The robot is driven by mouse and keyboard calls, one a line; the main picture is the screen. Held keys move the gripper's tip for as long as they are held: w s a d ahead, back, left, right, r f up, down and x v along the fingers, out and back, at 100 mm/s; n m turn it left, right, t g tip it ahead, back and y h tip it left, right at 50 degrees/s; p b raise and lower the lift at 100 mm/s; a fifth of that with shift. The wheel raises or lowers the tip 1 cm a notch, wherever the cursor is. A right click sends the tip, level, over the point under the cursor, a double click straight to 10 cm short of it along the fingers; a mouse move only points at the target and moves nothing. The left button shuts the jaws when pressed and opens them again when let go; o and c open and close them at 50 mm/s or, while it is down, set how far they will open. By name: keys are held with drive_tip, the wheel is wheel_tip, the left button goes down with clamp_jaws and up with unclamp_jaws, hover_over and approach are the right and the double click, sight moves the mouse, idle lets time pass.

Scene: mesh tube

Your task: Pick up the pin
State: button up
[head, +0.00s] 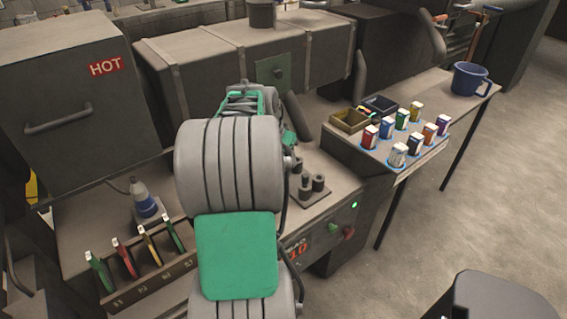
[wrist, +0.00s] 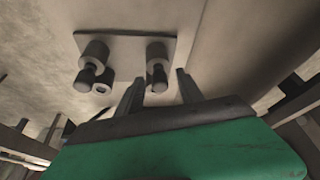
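In the wrist view, a pale plate (wrist: 125,40) carries a small group of grey cylinders. Two of them have a dark pin in them: one pin (wrist: 158,78) at the right and one pin (wrist: 86,77) at the left. My gripper (wrist: 160,75) is open, and its two fingers point toward the right pin, which appears between the fingertips. I see no contact, and the exact gap is unclear. In the head view, the cylinders (head: 306,187) stand on a plate just right of my arm. My arm hides the gripper there.
Left of my arm are a bottle (head: 144,198) and a slotted rack (head: 150,283) with several coloured tags. At the right, a side table holds several coloured boxes (head: 398,154), small bins (head: 349,121) and a blue mug (head: 470,80). A HOT-labelled box (head: 70,90) stands at the back left.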

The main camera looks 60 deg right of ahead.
clamp_jaws()
idle(0.7)
